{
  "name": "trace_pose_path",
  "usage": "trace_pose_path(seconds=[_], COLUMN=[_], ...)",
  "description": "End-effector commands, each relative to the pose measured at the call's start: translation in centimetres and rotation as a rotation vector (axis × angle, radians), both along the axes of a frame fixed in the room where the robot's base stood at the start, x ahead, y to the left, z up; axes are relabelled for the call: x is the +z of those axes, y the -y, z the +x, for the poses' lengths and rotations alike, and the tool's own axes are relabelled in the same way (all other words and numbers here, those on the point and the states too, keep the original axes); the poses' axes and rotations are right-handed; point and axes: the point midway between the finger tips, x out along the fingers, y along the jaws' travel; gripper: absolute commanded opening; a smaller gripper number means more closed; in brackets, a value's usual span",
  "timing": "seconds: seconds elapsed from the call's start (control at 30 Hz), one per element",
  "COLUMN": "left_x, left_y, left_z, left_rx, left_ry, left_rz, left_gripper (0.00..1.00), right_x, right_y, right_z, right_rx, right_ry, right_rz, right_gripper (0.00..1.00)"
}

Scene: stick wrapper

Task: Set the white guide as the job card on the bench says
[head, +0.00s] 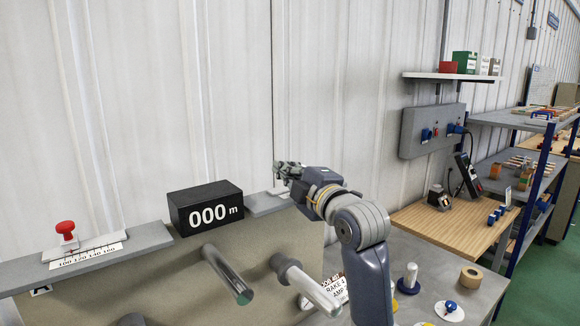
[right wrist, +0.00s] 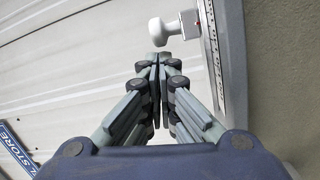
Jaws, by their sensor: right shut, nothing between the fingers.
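My right gripper (head: 288,168) is shut and empty at the right end of the machine's top ledge. In the right wrist view its fingertips (right wrist: 158,62) are close to a white knob (right wrist: 172,30); I cannot tell if they touch. The knob stands on a pale slider with a small red mark, beside a printed scale (right wrist: 212,62), whose numbers I cannot read. In the head view my gripper hides this knob. A job card (head: 337,289) lies on the bench, partly hidden by my arm; only pieces of its text show. My left gripper is not in view.
A red-knobbed slider (head: 66,231) sits over a scale on the left ledge. A black counter (head: 206,207) reads 000 m. Two rollers (head: 228,274) stick out below. A tape roll (head: 471,278) and spools (head: 410,276) stand on the bench at right.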

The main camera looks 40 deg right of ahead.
Motion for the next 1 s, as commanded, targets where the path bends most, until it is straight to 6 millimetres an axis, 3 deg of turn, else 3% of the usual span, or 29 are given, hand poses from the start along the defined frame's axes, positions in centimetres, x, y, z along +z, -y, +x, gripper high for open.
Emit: trace_pose_path(seconds=[1.0], left_x=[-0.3], left_y=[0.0], left_z=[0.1], left_rx=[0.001], left_ry=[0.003], left_rz=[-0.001], left_gripper=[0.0], right_x=[-0.3], right_y=[1.7], right_z=[-0.8], right_rx=[-0.001], right_ry=[-0.001], right_rz=[0.001], right_gripper=[0.0])
